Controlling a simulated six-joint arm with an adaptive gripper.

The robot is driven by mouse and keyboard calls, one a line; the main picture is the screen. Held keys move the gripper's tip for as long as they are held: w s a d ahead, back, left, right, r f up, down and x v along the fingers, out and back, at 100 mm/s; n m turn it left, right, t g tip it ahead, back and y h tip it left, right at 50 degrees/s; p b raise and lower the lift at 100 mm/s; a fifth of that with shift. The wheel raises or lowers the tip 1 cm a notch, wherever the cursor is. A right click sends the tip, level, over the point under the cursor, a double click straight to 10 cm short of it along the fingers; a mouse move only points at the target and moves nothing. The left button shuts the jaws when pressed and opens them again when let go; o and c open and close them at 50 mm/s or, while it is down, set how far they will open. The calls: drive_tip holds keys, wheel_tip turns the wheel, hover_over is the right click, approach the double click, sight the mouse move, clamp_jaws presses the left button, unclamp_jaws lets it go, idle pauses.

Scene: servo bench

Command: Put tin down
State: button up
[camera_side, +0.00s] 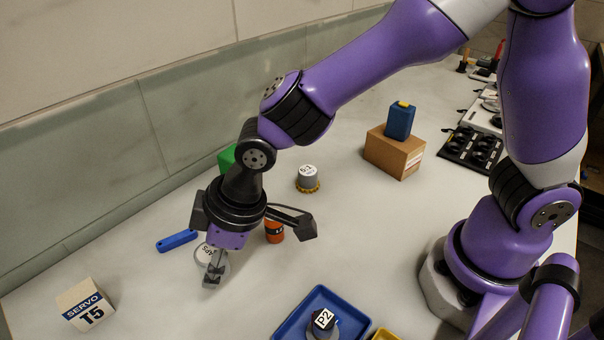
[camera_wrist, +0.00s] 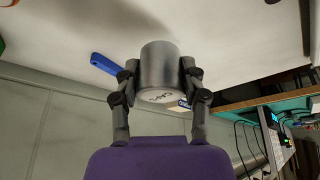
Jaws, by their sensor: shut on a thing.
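The tin is a grey metal cylinder (camera_wrist: 160,68) with dark lettering on its pale end face. In the wrist view my gripper (camera_wrist: 161,75) has one finger pressed on each side of it. In the side view the tin (camera_side: 203,255) shows at the left, partly hidden behind my gripper (camera_side: 213,275). My gripper is low over the bench. I cannot tell whether the tin touches the bench top.
A blue-handled tool (camera_side: 177,241) lies left of the gripper. An orange can (camera_side: 274,231) stands close on its right, a labelled grey can (camera_side: 308,178) behind. A cardboard box (camera_side: 394,154) stands farther right.

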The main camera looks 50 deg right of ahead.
sight(224, 284)
drive_tip(key=shift+w+d+f, duration=0.2)
drive_tip(key=shift+w+f, duration=0.05)
drive_tip(key=shift+w, duration=0.1)
drive_tip(key=shift+f, duration=2)
drive_tip(key=shift+f, duration=0.15)
drive_tip(key=o, duration=1.2)
drive_tip(key=shift+c, duration=0.2)
